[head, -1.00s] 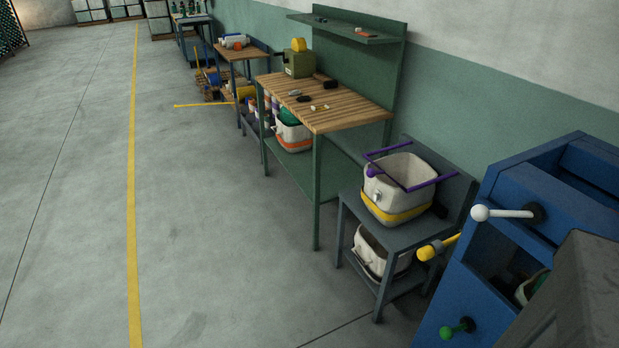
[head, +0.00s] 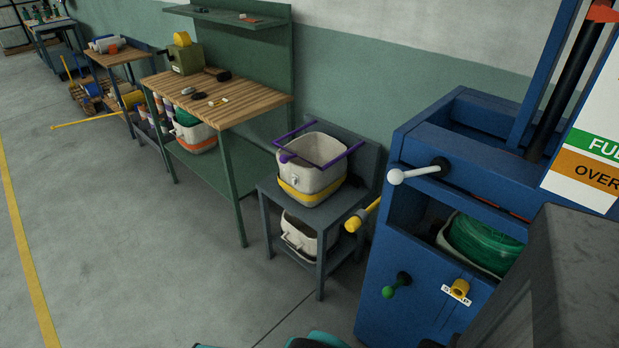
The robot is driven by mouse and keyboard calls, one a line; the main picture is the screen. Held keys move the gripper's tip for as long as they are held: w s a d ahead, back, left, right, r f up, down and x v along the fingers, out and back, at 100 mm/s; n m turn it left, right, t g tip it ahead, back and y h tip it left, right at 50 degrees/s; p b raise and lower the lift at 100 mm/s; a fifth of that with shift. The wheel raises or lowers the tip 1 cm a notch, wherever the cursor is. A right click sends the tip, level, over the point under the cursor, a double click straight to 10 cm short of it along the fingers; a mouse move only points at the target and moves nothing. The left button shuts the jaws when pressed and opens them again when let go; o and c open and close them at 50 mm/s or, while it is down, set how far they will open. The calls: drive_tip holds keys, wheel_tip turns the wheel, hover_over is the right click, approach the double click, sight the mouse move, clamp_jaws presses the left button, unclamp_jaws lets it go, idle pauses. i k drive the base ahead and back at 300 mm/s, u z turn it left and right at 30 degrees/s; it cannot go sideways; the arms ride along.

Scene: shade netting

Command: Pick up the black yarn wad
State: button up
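Several small items lie on the wooden top of the green workbench (head: 262,107), left of centre. One is a small dark wad (head: 198,96) near the middle of the top, which looks like the black yarn wad, though it is too small to be certain. A paler grey lump (head: 187,90) lies just left of it, and a dark block (head: 222,76) lies behind it. Small pale and yellow bits (head: 218,101) lie to its right.
A grey stand (head: 325,205) holding a white tub with a yellow band (head: 312,165) stands right of the workbench. A blue machine (head: 400,240) with protruding handles fills the right. A yellow-handled tool (head: 85,122) sticks out over the floor. The floor at left is open.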

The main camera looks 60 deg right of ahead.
sight(196, 95)
drive_tip(key=u, duration=1.45)
drive_tip(key=k, duration=0.1)
drive_tip(key=z, duration=2.95)
drive_tip(key=k, duration=0.9)
drive_tip(key=u, duration=0.15)
drive_tip(key=i, duration=0.7)
